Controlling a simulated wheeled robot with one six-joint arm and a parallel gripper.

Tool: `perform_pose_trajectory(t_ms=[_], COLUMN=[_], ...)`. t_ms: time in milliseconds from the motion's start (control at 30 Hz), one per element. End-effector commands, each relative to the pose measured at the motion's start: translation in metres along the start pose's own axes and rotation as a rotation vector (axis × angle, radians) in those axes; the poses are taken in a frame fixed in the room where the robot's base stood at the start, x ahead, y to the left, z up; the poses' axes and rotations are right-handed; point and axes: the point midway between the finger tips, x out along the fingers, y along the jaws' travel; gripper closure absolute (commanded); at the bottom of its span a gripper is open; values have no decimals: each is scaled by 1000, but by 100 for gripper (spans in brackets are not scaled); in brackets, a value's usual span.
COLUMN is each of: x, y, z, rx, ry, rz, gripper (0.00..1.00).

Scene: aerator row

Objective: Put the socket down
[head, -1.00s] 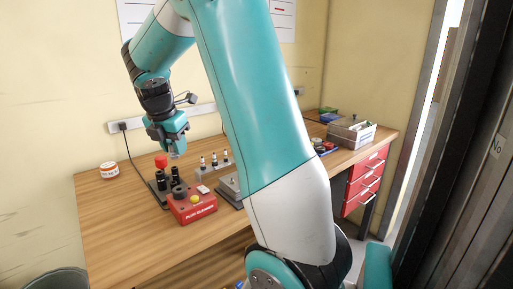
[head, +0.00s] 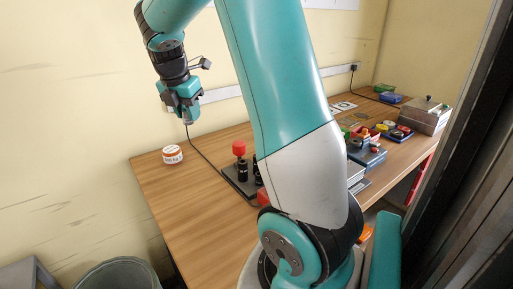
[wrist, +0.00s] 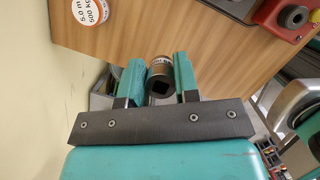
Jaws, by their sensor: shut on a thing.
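A dark metal socket (wrist: 160,76) with a square hole in its end shows between the two teal fingers of my gripper (wrist: 160,84) in the wrist view. My gripper is shut on it. In the head view my gripper (head: 187,117) points down and is held in the air above the left part of the wooden bench (head: 190,200). The socket is too small to make out clearly there. Bare bench top lies behind the socket in the wrist view.
A round tin with a white and orange label (head: 172,154) stands near the bench's back left. A black stand with a red-topped post (head: 239,150) is to its right. A grey bin (head: 118,275) is on the floor at left. My arm hides the bench's middle.

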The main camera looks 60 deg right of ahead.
Motion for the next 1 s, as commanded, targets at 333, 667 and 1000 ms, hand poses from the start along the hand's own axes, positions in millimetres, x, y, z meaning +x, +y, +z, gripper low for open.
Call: perform_pose_trajectory(t_ms=[333, 667, 1000], x=[60, 138, 178], y=[-1, -1, -1], z=[-18, -39, -50], rx=[-3, -1, -1], ry=[3, 2, 2], rz=[-6, -4, -4], gripper=[96, 96, 96])
